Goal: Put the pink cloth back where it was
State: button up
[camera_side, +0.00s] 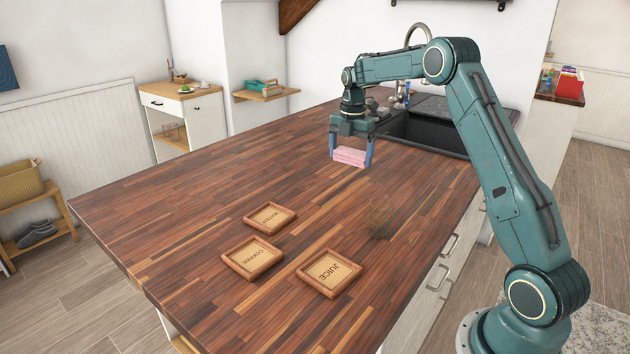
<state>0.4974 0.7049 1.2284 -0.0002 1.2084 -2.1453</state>
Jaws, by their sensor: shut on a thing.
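The pink cloth (350,157) is a folded, flat stack with visible layers. My gripper (350,154) is shut on it, with a blue finger at each side of the cloth. The gripper points down over the far right part of the wooden counter, in front of the dark sink. The cloth appears to be held above the counter, but the exact gap is hard to tell.
Three wooden trays labelled WATER (270,217), COFFEE (252,258) and JUICE (329,272) lie on the near counter (180,220). The dark sink (420,128) is at the back right. The counter's left side is clear.

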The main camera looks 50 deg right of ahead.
jog(key=a+r, duration=0.6)
jog(key=a, duration=0.2)
notch_tip(320, 180, up, 6)
send_over(318, 217)
jog(key=shift+m, duration=0.4)
notch_tip(318, 217, down, 20)
jog(key=shift+d, duration=0.1)
jog(key=shift+f, duration=0.15)
dwell(0.3)
jog(key=o, duration=0.7)
notch_tip(318, 217, up, 12)
jog(key=shift+r, duration=0.2)
